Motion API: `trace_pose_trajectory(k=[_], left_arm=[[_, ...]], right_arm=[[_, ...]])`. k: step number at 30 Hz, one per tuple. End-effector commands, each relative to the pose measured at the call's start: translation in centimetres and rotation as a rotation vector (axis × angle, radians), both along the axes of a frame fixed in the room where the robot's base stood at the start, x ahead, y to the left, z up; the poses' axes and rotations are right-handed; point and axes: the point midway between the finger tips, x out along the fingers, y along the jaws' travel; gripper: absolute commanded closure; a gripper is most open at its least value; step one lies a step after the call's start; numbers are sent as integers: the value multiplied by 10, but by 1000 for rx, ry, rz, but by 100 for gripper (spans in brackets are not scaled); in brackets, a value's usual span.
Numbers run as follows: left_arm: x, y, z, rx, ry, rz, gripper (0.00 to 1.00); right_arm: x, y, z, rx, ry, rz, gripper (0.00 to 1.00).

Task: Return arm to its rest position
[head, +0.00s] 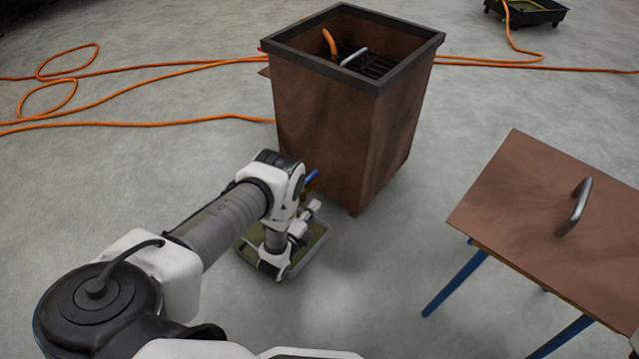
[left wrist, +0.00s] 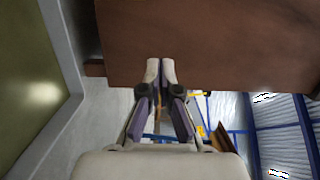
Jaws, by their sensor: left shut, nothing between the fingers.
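My left arm (head: 215,230) comes in from the lower left in the head view. It reaches out and bends down low in front of the tall brown bin (head: 325,145). My left gripper (left wrist: 160,65) shows in the left wrist view with its two fingertips together, shut and empty. Its tips overlap the bin's brown wall (left wrist: 200,40) in that view; I cannot tell whether they touch it. In the head view the gripper is small and partly hidden by my wrist. My right gripper is in neither view.
A green tray with a grey rim (head: 318,250) lies on the floor beneath my left wrist. A brown-topped table with a metal handle (head: 577,205) stands at right. Orange hose (head: 150,122) lies across the floor. A black tray (head: 535,14) is at the back. Floor at left is mostly clear.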

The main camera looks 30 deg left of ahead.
Motion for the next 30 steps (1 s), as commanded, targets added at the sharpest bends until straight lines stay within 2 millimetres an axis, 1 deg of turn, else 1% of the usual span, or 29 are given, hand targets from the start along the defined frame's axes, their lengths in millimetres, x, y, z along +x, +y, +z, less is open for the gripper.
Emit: trace_pose_trajectory(k=[1, 3, 6, 11, 14, 17, 20, 21, 23, 24, 26, 28, 29, 30], left_arm=[[-7, -2, 2, 0, 3, -1, 100], [-14, -3, 1, 0, 2, -1, 100], [-16, -3, -1, 0, 1, -1, 100], [-16, -3, -1, -1, 0, -1, 100], [-6, -4, 13, -1, -19, -2, 100], [14, -10, 41, -4, -62, -10, 100], [37, -23, 82, -16, -102, -27, 100], [44, -32, 101, -26, -104, -34, 100], [50, -48, 131, -51, -66, -46, 100], [49, -60, 141, -95, -4, -51, 100], [39, -76, 148, -194, 113, -51, 100], [16, -92, 150, -345, 283, -28, 100], [1, -99, 149, -420, 367, -5, 100], [-25, -107, 146, -529, 489, 43, 100]], right_arm=[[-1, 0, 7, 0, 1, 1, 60], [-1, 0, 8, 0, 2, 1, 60], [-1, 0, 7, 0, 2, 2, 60], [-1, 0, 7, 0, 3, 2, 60], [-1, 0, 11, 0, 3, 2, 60], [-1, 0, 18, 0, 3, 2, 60], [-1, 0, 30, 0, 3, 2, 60], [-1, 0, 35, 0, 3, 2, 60], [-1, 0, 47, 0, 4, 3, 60], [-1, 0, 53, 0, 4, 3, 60], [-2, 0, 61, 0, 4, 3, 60], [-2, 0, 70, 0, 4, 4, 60], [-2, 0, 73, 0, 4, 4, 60], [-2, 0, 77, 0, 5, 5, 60]])
